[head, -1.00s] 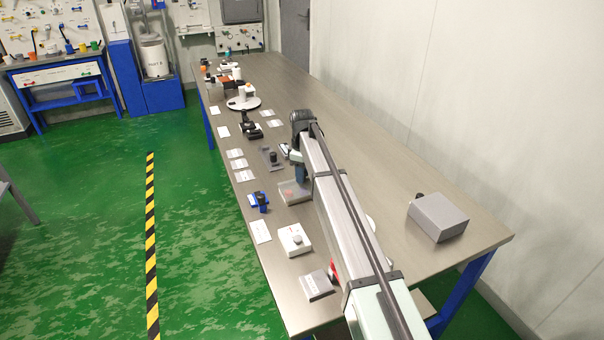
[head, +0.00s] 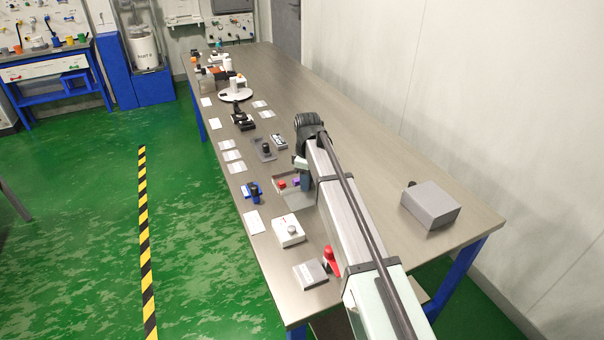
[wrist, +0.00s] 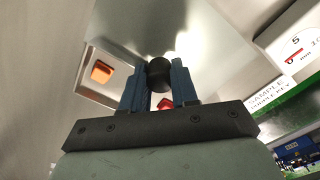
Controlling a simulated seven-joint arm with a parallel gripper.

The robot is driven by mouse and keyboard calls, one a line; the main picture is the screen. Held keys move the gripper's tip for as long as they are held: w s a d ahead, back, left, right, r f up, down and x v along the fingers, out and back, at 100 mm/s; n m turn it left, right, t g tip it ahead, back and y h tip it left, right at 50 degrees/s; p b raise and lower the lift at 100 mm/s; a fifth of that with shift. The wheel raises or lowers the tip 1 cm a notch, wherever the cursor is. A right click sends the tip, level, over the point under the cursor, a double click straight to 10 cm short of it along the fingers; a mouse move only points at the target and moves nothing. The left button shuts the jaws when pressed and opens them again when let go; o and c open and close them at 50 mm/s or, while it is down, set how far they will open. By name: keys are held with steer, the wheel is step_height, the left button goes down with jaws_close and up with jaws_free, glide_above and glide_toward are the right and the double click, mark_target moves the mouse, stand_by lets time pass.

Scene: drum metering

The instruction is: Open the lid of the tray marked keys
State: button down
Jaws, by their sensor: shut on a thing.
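My gripper (wrist: 159,68) is shut on a small black knob (wrist: 160,78), with one blue finger on each side. In the wrist view a grey, shiny plate (wrist: 190,35), seemingly the lid, spreads behind the knob. A shallow pale tray (wrist: 90,91) with an orange piece (wrist: 101,72) inside shows at left; a red piece (wrist: 166,103) shows between the fingers. In the head view my gripper (head: 303,179) is over the tray (head: 277,183), where red and purple pieces show uncovered. A pale, see-through panel (head: 298,199) is beside it. No tray mark reads clearly as keys.
A white box with a knob (head: 288,231), a grey block (head: 310,274), a red-topped object (head: 331,260) and a blue holder (head: 253,190) stand nearby. A grey box (head: 431,205) stands at right. White cards line the left edge. The table's right side is mostly clear.

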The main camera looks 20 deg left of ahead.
steer(key=shift+a, duration=0.1)
steer(key=c, duration=0.9)
jaws_free()
steer(key=shift+o, duration=0.2)
step_height(320, 180, up, 14)
steer(key=shift+f, duration=0.1)
